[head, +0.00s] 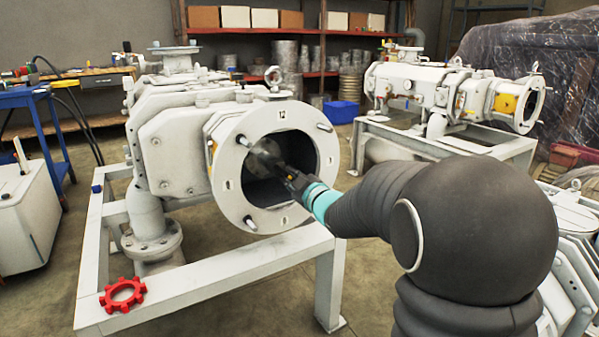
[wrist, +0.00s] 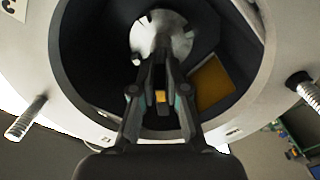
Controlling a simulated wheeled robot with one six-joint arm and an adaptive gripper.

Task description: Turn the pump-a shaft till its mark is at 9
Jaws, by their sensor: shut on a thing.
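The near pump (head: 182,140) is white, with a round open flange (head: 226,160) facing right; a 12 is printed at its top. Inside the opening is a grey metal shaft end (head: 264,152). In the wrist view the shaft end (wrist: 172,32) is a round, shiny disc with dark notches and a small pale spot near its lower left edge. I cannot tell which of these is its mark. My gripper (head: 283,170) reaches into the opening. In the wrist view its fingers (wrist: 156,68) are closed together at the disc's lower edge; the gripped part is mostly hidden.
Studs (head: 325,127) stick out of the flange around my gripper. The pump stands on a white frame (head: 200,285) with a red toothed ring (head: 122,295) on its corner. A second pump (head: 425,85) stands behind at right. An orange-yellow patch (wrist: 214,82) shows inside the opening.

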